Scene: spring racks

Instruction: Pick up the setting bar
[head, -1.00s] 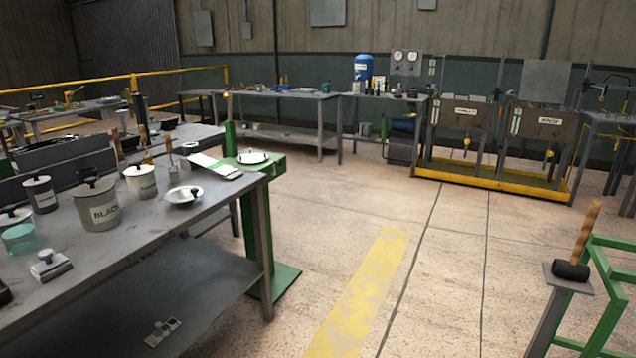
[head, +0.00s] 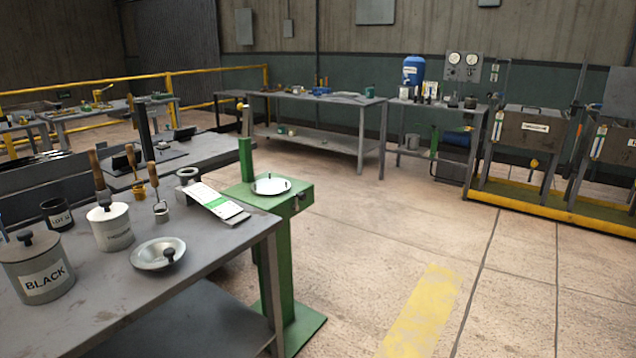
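I cannot make out a setting bar for certain in the head view. Slim upright tools with wooden handles (head: 99,172) stand near the left of the near grey bench (head: 110,318), among the pots. A green stand (head: 290,240) with a round pale plate (head: 271,185) on its top is at the bench's far right corner. Neither of my grippers shows in the head view.
On the near bench are a pot marked BLACK (head: 40,270), a lidded white pot (head: 110,228), a shallow metal dish (head: 158,254) and a white-and-green card (head: 212,201). Open floor (head: 420,225) lies right of the green stand. Benches and a yellow-based rack (head: 560,205) line the back.

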